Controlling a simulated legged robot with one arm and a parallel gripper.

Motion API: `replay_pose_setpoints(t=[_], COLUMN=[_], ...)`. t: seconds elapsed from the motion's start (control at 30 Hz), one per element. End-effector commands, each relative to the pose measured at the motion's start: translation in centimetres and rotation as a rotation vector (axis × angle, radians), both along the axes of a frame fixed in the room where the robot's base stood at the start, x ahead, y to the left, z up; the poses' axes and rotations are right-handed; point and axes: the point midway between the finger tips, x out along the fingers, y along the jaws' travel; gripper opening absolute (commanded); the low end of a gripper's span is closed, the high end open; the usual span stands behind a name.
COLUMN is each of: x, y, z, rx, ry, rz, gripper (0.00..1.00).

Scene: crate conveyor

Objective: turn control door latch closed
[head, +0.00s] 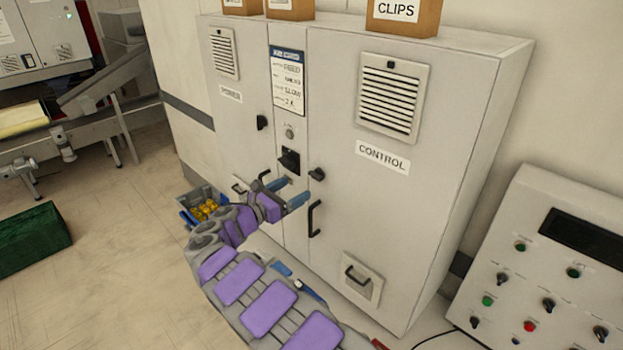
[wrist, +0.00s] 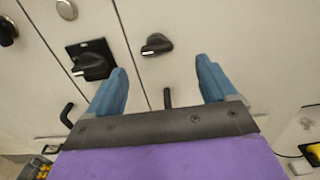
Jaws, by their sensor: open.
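The control door (head: 385,190) is the right door of the grey cabinet and looks shut. Its latch, a small black knob (head: 317,174), sits near the door's left edge above a black pull handle (head: 314,218). In the wrist view the latch (wrist: 157,44) lies ahead of my fingers, between them in the picture, with its lever roughly crosswise. My gripper (head: 291,191) is open and empty, just below and left of the latch in the head view. In the wrist view its blue fingers (wrist: 162,80) are spread apart and do not touch the latch.
A black rotary switch (head: 290,160) is on the centre panel, close to my left finger in the wrist view (wrist: 92,66). The power door's latch (head: 262,122) is further left. A console with knobs (head: 545,270) stands at right. A blue bin (head: 203,205) sits on the floor.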

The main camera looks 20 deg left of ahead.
Motion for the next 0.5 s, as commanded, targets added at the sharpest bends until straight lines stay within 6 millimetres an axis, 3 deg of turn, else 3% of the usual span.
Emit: replay_pose_setpoints(t=[0.3,0.5], x=[5.4,7.3], y=[-2.4,-3.7], z=[0.0,0.3], rx=[0.002,0.008], ry=[0.001,0.000], rz=[-0.002,0.001], gripper=[0.85,0.85])
